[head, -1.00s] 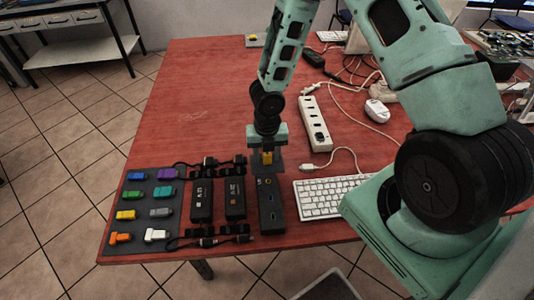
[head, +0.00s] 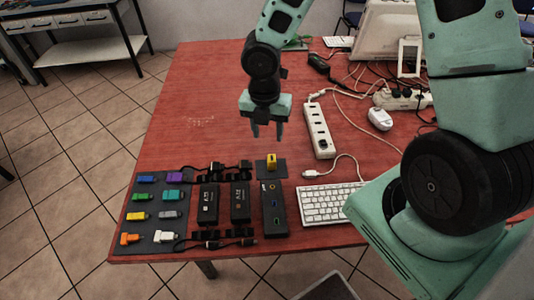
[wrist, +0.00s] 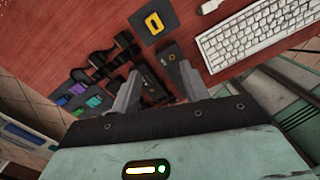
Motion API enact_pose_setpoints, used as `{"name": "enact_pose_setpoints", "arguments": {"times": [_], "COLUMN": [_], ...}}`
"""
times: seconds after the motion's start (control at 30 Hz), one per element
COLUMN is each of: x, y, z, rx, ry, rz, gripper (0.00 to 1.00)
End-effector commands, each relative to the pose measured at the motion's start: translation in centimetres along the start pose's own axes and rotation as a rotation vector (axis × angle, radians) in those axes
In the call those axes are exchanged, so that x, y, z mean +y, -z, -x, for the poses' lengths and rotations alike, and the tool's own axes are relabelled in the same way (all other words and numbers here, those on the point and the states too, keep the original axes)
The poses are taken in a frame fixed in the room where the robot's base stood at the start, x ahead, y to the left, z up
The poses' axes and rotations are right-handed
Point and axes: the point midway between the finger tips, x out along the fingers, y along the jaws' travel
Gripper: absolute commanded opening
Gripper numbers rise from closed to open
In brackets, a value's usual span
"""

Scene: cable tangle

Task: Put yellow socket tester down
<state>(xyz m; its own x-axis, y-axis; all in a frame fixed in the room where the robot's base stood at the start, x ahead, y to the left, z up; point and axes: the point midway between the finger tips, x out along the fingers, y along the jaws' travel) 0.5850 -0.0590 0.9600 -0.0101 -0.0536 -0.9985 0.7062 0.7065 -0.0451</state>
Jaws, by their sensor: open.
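The yellow socket tester (head: 271,161) stands on a small dark square pad (head: 264,171) on the red table, just behind a black hub. It also shows in the wrist view as a yellow block (wrist: 154,23) on the dark pad (wrist: 146,36). My gripper (head: 268,131) is open and empty, raised above the table and behind the tester in the head view. Its two fingers (wrist: 160,92) are apart in the wrist view, with nothing between them. The tester is clear of the fingers.
A black hub (head: 273,213) and two black boxes (head: 209,204) lie in front. Left is a dark mat (head: 147,222) with several coloured connectors. Right are a white keyboard (head: 327,205), power strip (head: 319,131) and mouse (head: 380,118). The table's left middle (head: 200,110) is bare.

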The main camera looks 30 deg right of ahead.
Motion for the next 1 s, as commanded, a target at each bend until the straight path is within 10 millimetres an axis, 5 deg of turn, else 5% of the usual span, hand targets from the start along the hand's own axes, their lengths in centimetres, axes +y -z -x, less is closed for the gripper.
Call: {"name": "enact_pose_setpoints", "arguments": {"times": [0.2, 0.5, 0.7, 1.0], "x": [-0.9, -4.8, -5.9, -5.9], "y": [9.0, 19.7, 21.9, 22.0], "z": [8.1, 14.1, 15.1, 15.1], "rx": [-0.046, 0.07, 0.12, 0.121], "ry": [-0.002, -0.023, -0.005, -0.002], "rz": [-0.686, -1.497, -1.675, -1.683], "gripper": [0.45, 0.45, 0.45, 0.45]}}
